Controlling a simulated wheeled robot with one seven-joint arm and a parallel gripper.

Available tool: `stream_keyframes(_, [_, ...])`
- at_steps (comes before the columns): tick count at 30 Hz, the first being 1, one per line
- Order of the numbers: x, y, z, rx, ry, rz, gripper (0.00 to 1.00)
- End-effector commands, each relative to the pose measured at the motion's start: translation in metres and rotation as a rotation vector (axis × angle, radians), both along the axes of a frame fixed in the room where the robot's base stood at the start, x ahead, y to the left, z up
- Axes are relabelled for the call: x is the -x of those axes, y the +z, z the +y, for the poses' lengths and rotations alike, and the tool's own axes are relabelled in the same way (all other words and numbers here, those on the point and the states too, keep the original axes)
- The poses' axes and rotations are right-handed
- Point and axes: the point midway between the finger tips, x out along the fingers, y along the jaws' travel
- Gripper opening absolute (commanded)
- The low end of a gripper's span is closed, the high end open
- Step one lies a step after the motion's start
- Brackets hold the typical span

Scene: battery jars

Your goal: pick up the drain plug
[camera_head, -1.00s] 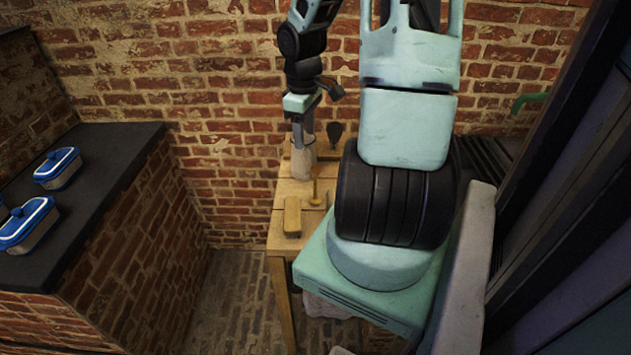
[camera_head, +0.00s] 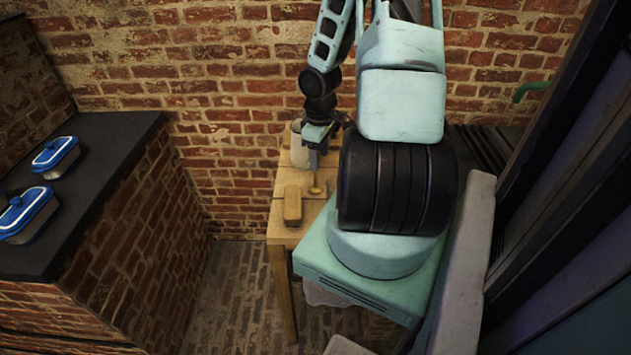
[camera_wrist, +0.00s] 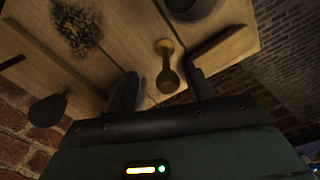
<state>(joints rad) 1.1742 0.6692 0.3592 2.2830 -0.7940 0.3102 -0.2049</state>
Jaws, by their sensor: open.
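A small brass-coloured piece (camera_head: 315,188) with a round head and a stem lies on the wooden table; it looks like the drain plug, though I cannot be sure. In the wrist view the piece (camera_wrist: 167,72) shows in the gap between the fingertips, beyond them and apart from both. My gripper (camera_head: 314,158) is above the table, just behind the piece in the head view. In the wrist view my gripper (camera_wrist: 159,76) is open, with nothing between its fingers. My arm hides part of the table's right side.
A tan block (camera_head: 293,205) lies on the wooden table (camera_head: 286,234) near its front. A pale jar (camera_head: 299,145) stands behind my gripper. The wrist view shows a dark pile (camera_wrist: 76,27) and a dark paddle-like thing (camera_wrist: 48,109). Brick walls enclose the table.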

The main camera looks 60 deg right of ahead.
Motion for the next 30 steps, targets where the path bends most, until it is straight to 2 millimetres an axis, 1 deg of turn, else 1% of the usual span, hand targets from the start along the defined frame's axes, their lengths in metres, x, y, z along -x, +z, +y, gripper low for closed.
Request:
stream_keyframes(2, [-0.001, -0.006, 0.002, -0.001, 0.001, 0.001, 0.52])
stream_keyframes(8, [-0.008, -0.034, 0.010, -0.003, 0.005, 0.002, 0.52])
stream_keyframes(9, [-0.008, -0.040, 0.009, -0.001, 0.002, 0.003, 0.52])
stream_keyframes(12, [-0.007, -0.049, 0.008, 0.000, 0.001, 0.002, 0.52])
stream_keyframes(15, [-0.007, -0.052, 0.008, 0.000, 0.001, 0.001, 0.52])
stream_keyframes(20, [-0.007, -0.052, 0.008, 0.001, 0.000, 0.000, 0.52])
stream_keyframes(21, [-0.007, -0.052, 0.008, 0.001, 0.000, 0.000, 0.49])
stream_keyframes(23, [-0.007, -0.052, 0.008, 0.001, 0.000, 0.000, 0.33])
stream_keyframes(24, [-0.007, -0.052, 0.008, 0.001, 0.000, 0.000, 0.21])
stream_keyframes(26, [-0.007, -0.052, 0.008, 0.001, 0.000, 0.000, 0.05])
stream_keyframes(27, [-0.007, -0.052, 0.008, 0.001, 0.000, 0.000, 0.00])
stream_keyframes(30, [-0.007, -0.052, 0.008, 0.001, 0.000, 0.000, 0.00])
